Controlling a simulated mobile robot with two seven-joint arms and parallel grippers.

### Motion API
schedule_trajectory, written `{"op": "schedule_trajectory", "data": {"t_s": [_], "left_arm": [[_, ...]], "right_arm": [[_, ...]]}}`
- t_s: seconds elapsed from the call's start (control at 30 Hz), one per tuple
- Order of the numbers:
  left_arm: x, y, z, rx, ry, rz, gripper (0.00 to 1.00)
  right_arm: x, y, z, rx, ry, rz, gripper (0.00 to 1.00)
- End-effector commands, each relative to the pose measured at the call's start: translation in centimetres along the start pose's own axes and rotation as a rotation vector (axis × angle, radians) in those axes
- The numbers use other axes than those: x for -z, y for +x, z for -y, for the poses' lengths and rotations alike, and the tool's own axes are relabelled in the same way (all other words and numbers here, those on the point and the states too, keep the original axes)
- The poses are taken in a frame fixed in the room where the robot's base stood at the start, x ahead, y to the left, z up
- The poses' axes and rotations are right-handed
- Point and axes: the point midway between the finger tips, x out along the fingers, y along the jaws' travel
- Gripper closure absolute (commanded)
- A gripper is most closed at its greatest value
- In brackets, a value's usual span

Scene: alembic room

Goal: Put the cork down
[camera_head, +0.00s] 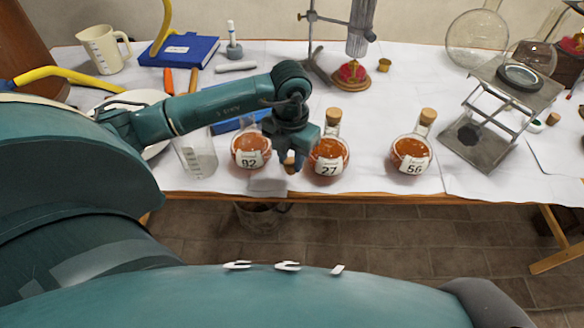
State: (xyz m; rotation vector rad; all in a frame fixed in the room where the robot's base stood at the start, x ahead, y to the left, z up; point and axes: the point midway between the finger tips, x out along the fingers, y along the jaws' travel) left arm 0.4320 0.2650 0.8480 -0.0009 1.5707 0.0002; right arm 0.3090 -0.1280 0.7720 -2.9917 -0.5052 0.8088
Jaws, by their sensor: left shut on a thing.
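My left gripper (289,152) comes in from the left and points down near the table's front edge, between flask 82 (249,152) and flask 27 (327,159). It is shut on a small brown cork (290,165), which shows just below the fingers. I cannot tell whether the cork touches the table. Flasks 82 and 27 are round and hold orange-brown liquid. Flask 27 has a cork in its neck (333,116). The top of flask 82 is partly hidden by my arm, and I see no cork there. My right gripper is not in view.
Flask 56 (410,154), corked, stands to the right. A clear beaker (196,156) stands left of flask 82. A metal lifting stand (487,120) is at the right. White table (370,183) is clear between flasks 27 and 56. A bucket (262,217) is below the table.

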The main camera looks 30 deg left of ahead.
Motion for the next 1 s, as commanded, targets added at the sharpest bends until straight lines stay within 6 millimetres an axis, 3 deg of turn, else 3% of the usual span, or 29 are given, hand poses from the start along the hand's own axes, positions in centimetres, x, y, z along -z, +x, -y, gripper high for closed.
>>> {"op": "schedule_trajectory", "data": {"t_s": [0.27,0.63,0.67,0.9,1.0], "left_arm": [[0.1,3.5,0.0,-0.001,-0.001,-0.004,1.00],[0.1,4.1,0.0,-0.001,0.000,-0.001,1.00],[0.1,4.1,0.0,-0.001,0.000,-0.001,0.73],[0.1,4.0,0.0,-0.001,0.000,-0.001,0.54],[0.1,4.0,0.0,-0.001,0.000,-0.001,0.52]], "right_arm": [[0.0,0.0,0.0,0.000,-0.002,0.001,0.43],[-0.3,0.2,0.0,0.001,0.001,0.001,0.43],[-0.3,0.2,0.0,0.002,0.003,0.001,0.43],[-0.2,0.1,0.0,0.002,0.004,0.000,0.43],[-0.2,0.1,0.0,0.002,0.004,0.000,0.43]]}}
